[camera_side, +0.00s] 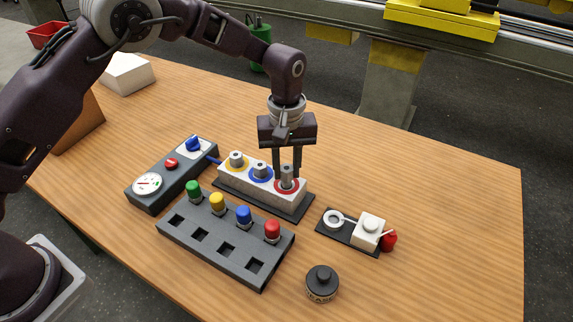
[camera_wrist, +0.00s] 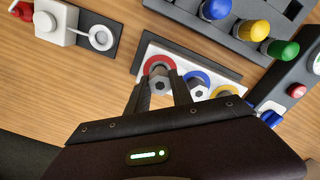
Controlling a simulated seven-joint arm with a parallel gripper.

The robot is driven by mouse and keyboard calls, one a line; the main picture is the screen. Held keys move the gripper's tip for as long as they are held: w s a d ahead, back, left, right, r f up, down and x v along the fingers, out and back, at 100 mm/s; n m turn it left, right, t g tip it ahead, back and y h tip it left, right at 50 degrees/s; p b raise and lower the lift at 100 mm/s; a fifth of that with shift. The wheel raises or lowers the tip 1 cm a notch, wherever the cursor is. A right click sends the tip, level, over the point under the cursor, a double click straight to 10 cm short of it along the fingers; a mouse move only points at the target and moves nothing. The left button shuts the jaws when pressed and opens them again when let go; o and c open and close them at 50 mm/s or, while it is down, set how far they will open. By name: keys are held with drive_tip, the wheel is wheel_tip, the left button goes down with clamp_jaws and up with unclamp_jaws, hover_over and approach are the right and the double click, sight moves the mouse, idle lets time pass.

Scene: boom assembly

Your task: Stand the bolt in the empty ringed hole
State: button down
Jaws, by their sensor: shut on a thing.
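A white block (camera_side: 246,186) carries yellow, blue and red ringed holes in a row. Grey bolts stand in the yellow ring (camera_side: 236,164) and the blue ring (camera_side: 261,173). My gripper (camera_side: 287,174) is shut on a third grey bolt (camera_side: 287,179), upright at the red ring (camera_side: 277,187) on the block's right end. The wrist view shows this bolt (camera_wrist: 160,84) between my fingers (camera_wrist: 161,92), with the red ring (camera_wrist: 152,62) around its far side. Its lower end is hidden, so I cannot tell how deep it sits.
A dark rack (camera_side: 210,241) with green, yellow, blue and red knobs stands in front of the block. A gauge panel (camera_side: 158,190) is at left. A small dark plate (camera_side: 345,233) with a white box is at right.

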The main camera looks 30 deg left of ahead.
drive_tip(key=shift+f, duration=0.75)
drive_tip(key=c, duration=1.1)
unclamp_jaws()
drive_tip(key=shift+o, duration=0.2)
wheel_tip(320, 180, up, 7)
drive_tip(key=shift+f, duration=0.2)
drive_tip(key=shift+r, duration=0.2)
